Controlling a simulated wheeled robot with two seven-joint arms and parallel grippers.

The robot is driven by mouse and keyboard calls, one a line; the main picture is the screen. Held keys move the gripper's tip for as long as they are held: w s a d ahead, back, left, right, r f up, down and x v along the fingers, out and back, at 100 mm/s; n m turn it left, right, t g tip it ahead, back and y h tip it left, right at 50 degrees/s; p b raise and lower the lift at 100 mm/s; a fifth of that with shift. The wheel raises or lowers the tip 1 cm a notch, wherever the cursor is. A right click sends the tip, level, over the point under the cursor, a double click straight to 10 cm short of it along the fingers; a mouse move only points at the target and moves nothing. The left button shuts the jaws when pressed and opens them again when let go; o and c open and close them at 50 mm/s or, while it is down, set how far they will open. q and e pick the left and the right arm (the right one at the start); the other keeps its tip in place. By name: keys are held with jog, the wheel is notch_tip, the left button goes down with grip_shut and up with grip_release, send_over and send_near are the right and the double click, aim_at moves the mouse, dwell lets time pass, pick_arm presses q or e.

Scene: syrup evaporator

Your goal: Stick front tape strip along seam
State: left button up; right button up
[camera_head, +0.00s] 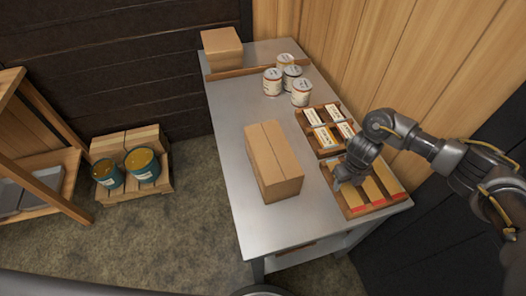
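A closed cardboard box (284,172) stands near the middle front of the grey metal table, with a seam running lengthwise along its top. A wooden tray (401,195) at the table's right front corner holds yellow-tan strips (373,192) with red ends, lying side by side. My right gripper (341,183) reaches in from the right and points down at the tray's left side, close to the leftmost strip. Its fingertips are small and dark, so I cannot tell whether they are open or touch a strip. My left gripper is not in view.
A second tray (318,133) with labelled packets sits behind the strips. Several white cans (301,93) and another cardboard box (222,50) stand farther back. The table (232,150) is clear left of the middle box. A wooden wall borders the right side.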

notch_tip(320, 180, up, 8)
jog(key=p, duration=0.7)
jog(key=shift+r, duration=0.1)
